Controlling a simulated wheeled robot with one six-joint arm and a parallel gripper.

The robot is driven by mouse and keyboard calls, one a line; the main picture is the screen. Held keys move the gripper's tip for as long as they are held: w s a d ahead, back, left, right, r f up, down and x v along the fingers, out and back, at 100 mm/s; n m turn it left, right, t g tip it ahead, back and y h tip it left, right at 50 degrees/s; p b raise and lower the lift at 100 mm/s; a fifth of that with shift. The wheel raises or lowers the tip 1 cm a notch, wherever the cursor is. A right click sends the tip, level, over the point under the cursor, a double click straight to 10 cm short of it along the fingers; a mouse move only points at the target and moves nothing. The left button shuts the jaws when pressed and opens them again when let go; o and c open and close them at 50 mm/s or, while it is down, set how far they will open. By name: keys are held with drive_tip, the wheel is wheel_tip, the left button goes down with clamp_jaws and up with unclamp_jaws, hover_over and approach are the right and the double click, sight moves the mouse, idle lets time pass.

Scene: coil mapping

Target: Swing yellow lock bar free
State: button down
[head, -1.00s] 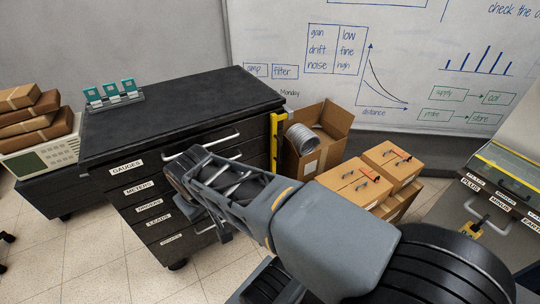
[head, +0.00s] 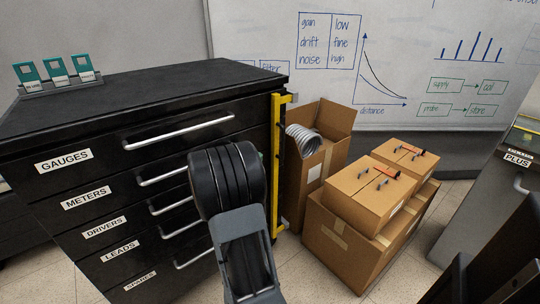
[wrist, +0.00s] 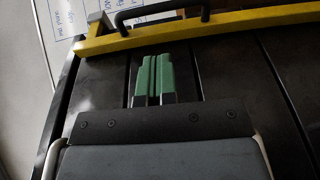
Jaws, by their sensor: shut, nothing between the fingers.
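The yellow lock bar (head: 279,140) stands upright along the right front edge of the black drawer cabinet (head: 140,95). In the wrist view the lock bar (wrist: 225,24) crosses the top of the picture, with a black handle (wrist: 163,15) on it. My gripper (wrist: 153,62) shows there with green fingertips pressed together, empty. The tips point toward the bar's near edge, with a small gap in the picture; I cannot tell the depth between them. In the head view my arm stands before the drawers, and my gripper is hidden.
The drawers carry silver handles (head: 180,131). Just right of the bar stands an open carton (head: 330,150) with a coiled grey hose (head: 304,139). More cartons (head: 350,235) are stacked farther right. A grey cabinet (head: 480,200) stands at the right edge. Some floor shows between them.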

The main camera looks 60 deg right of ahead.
sight(274, 146)
drive_tip(key=shift+w+d+f, duration=0.1)
drive_tip(key=shift+w+d, duration=0.05)
drive_tip(key=shift+s+d+b, duration=0.2)
drive_tip(key=shift+d, duration=1.45)
drive_tip(key=shift+s+d+b, duration=0.25)
drive_tip(key=shift+d, duration=1.4)
drive_tip(key=shift+s+d+b, duration=0.2)
drive_tip(key=shift+d, duration=1.45)
